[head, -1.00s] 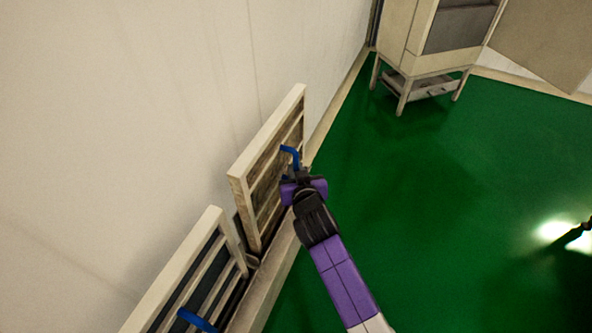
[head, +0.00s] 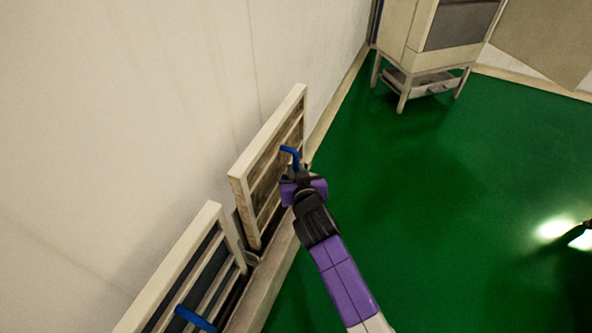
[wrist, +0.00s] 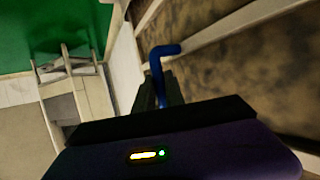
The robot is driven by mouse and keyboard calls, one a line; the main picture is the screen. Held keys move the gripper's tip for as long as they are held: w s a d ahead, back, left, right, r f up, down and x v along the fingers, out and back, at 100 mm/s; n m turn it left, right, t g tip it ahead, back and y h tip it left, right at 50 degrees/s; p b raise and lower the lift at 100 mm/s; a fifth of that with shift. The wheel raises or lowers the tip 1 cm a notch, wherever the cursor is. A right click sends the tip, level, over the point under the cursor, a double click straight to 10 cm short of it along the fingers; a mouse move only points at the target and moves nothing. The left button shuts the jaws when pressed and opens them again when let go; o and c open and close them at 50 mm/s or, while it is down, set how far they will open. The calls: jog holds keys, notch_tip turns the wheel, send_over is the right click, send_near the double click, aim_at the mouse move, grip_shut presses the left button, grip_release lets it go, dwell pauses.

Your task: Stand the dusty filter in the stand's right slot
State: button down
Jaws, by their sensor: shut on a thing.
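The dusty filter (head: 268,172) is a pale-framed panel with slats and brown-mottled mesh. It stands upright along the wall in the right part of the stand (head: 268,285), its lower edge at the stand; how deep it sits in the slot is hidden. My gripper (head: 293,172) is shut on its blue handle (head: 289,150). The wrist view shows the blue handle (wrist: 160,62) between the fingers (wrist: 158,92), with the mottled mesh (wrist: 235,75) close behind. A second filter (head: 185,275), with darker mesh and a blue handle, stands in the stand's left part.
The pale wall (head: 130,110) rises right behind the filters. A cream machine (head: 430,45) on legs stands at the back right. The green floor (head: 420,200) right of the stand is clear. A dark object (head: 580,233) with a bright light spot is at the right edge.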

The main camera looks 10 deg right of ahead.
jog(key=shift+r, duration=0.1)
jog(key=c, duration=1.5)
grip_release()
jog(key=shift+o, duration=0.9)
jog(key=p+v, duration=0.3)
jog(key=v, duration=0.4)
jog(key=shift+s, duration=0.35)
jog(key=shift+r, duration=0.15)
